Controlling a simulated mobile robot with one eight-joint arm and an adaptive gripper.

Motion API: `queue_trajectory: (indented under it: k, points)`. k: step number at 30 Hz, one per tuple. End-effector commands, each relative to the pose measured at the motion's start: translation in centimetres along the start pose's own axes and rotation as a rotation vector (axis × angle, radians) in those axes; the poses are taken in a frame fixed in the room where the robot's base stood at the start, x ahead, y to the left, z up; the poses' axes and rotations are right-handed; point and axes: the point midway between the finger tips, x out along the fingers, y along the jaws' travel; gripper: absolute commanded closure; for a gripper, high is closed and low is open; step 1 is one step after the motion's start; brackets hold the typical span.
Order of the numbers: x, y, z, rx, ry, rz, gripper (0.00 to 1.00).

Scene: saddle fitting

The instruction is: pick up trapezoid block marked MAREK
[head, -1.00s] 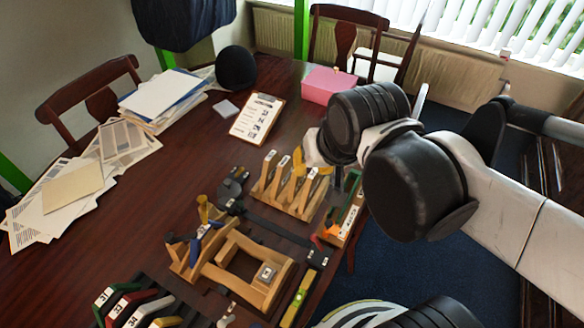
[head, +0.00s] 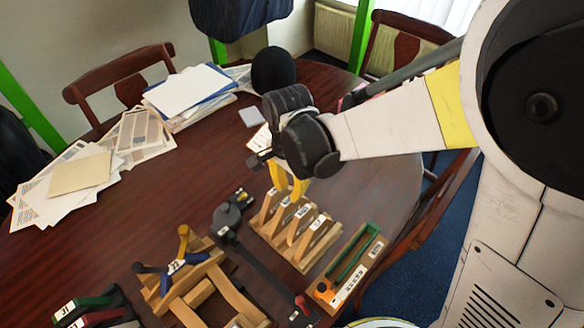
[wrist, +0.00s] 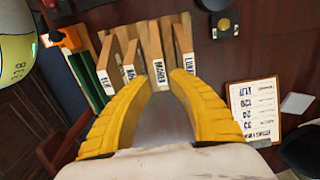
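A wooden rack (head: 262,232) on the table holds several upright trapezoid blocks with white labels on their ends. In the wrist view, the block whose label appears to read MAREK (wrist: 158,70) stands between a block whose label looks like LUNA (wrist: 188,58) and another labelled block (wrist: 129,72). My gripper (wrist: 166,76) has its yellow fingers apart, with the tips on either side of the MAREK block's labelled end. Whether the tips touch it is unclear. In the head view, my gripper (head: 288,186) is above the rack's far end, and the labels are too small to read.
A green and orange tool in a wooden tray (head: 350,268) stands right of the rack. A black bar tool (head: 262,262) lies left of it. A wooden frame (head: 195,285), papers (head: 140,135) and a dark ball (head: 273,69) are also on the table.

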Motion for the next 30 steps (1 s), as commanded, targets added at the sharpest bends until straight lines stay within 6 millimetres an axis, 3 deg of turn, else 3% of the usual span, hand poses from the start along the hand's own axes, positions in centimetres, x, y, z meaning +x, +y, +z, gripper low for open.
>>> queue_trajectory:
  k: [8,15,23,25,30]
  points:
    - [2.3,0.0,0.0,-0.001,0.0,-0.001,0.78]
    - [6.1,-0.1,0.2,-0.001,0.0,-0.001,0.78]
    - [6.3,-0.1,0.2,-0.001,0.0,-0.001,0.78]
    - [6.3,-0.1,0.2,-0.001,0.0,-0.001,0.97]
    - [6.3,-0.1,0.2,-0.001,0.0,-0.001,1.0]
